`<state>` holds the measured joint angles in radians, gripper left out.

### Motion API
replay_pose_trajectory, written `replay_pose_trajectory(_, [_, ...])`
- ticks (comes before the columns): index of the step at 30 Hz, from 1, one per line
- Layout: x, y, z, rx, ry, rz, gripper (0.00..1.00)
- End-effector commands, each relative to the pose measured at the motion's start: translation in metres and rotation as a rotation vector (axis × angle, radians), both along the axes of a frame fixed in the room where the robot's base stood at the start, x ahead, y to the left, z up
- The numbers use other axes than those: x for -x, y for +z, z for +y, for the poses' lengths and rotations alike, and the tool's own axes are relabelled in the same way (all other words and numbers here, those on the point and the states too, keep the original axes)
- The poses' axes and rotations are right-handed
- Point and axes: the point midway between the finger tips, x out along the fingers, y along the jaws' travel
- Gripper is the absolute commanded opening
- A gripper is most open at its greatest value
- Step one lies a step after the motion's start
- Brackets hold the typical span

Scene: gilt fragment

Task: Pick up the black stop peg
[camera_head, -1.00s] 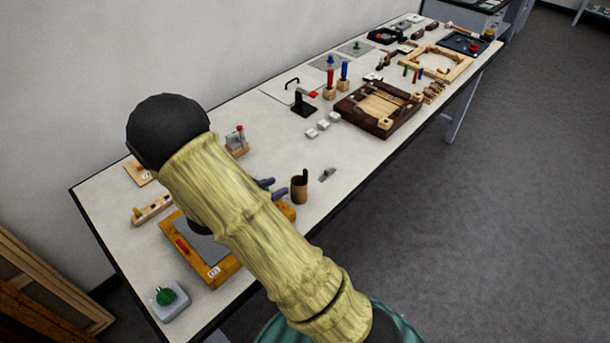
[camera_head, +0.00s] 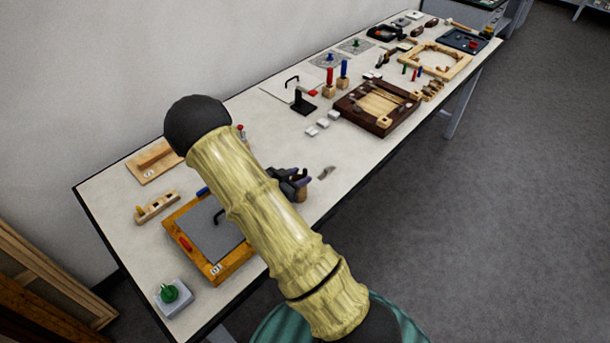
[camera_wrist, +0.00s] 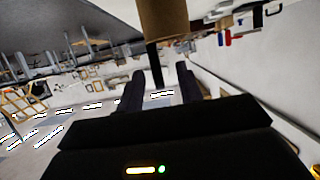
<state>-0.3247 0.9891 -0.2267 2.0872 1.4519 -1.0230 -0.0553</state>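The black stop peg (camera_wrist: 155,65) sticks out of a brown cup (camera_wrist: 163,18) in the wrist view, where the scene appears upside down. My gripper (camera_wrist: 160,80) is open, with one dark finger on each side of the peg and gaps visible between. In the head view my gripper (camera_head: 302,178) is at the brown cup (camera_head: 300,195), near the table's front edge. The fingers cover most of the cup there, and I cannot make out the peg in that view.
A small grey piece (camera_head: 326,172) lies right of the cup. An orange-framed board (camera_head: 238,262) lies left of my arm. A dark wooden frame (camera_head: 372,124) and white blocks (camera_head: 323,123) stand farther along the table (camera_head: 262,137).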

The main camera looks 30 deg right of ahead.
Motion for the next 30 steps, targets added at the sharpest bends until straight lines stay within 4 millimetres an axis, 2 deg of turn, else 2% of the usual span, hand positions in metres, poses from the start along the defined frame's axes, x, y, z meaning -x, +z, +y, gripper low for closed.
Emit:
replay_pose_trajectory(6, [-0.005,-0.006,-0.029,0.002,-0.004,0.004,0.36])
replay_pose_trajectory(10, [-0.010,-0.014,-0.041,0.001,-0.002,0.002,0.36])
replay_pose_trajectory(27, [-0.012,-0.016,-0.043,0.000,-0.001,0.001,0.36])
replay_pose_trajectory(30, [-0.012,-0.016,-0.043,0.000,-0.001,0.001,0.19])
